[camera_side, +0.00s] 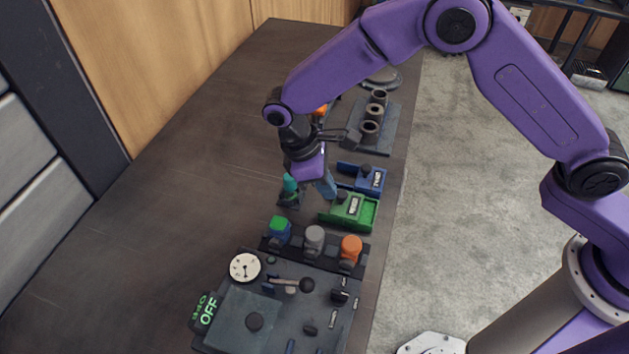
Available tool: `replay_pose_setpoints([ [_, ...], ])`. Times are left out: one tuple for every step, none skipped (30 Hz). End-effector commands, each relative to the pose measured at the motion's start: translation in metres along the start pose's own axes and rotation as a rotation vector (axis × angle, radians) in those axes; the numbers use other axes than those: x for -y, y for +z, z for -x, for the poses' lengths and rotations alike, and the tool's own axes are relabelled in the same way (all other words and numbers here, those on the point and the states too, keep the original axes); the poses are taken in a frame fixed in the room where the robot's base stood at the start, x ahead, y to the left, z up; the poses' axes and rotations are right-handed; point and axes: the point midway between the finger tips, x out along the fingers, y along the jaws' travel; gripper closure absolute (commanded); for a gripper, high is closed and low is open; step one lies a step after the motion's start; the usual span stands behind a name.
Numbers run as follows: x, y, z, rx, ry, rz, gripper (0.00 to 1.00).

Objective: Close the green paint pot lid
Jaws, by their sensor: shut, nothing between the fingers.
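A small pot with a bright green top (279,226) stands in a dark rack, at the left end of a row. Its top looks seated, but at this size I cannot tell whether its lid is fully shut. My gripper (328,189) points down above the table, behind and to the right of the green-topped pot and apart from it. Its fingers are shut and hold nothing. The fingertips are close to the back left of a green open-topped box (367,212); I cannot tell whether they touch it.
A grey-topped pot (314,238) and an orange-topped pot (350,248) share the rack. A teal-topped object (290,184) stands left of my gripper. A blue box (370,179) is behind the green one. A control panel (246,312) is in front; the table's left is clear.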

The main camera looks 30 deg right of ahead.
Motion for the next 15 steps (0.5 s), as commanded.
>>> replay_pose_setpoints([
  [0.002, 0.007, -0.003, 0.002, 0.000, 0.000, 1.00],
  [0.003, 0.010, -0.004, 0.003, -0.001, 0.000, 1.00],
  [0.004, 0.014, -0.006, 0.002, 0.000, 0.000, 1.00],
  [0.005, 0.017, -0.007, 0.002, 0.000, 0.000, 1.00],
  [0.006, 0.020, -0.009, 0.003, -0.001, 0.000, 1.00],
  [0.006, 0.023, -0.010, 0.002, 0.000, 0.000, 1.00],
  [0.007, 0.025, -0.011, 0.001, 0.000, -0.001, 1.00],
  [0.008, 0.027, -0.011, 0.002, 0.000, -0.001, 1.00],
  [0.008, 0.029, -0.012, 0.002, -0.001, -0.001, 1.00],
  [0.009, 0.030, -0.013, 0.001, 0.000, -0.001, 1.00],
  [0.009, 0.030, -0.013, 0.001, 0.000, -0.001, 1.00],
  [0.009, 0.031, -0.014, 0.001, 0.000, -0.001, 1.00],
  [0.009, 0.032, -0.014, 0.002, -0.001, -0.001, 1.00],
  [0.009, 0.032, -0.014, 0.002, -0.001, -0.001, 1.00],
  [0.009, 0.032, -0.014, 0.003, -0.001, -0.001, 1.00],
])
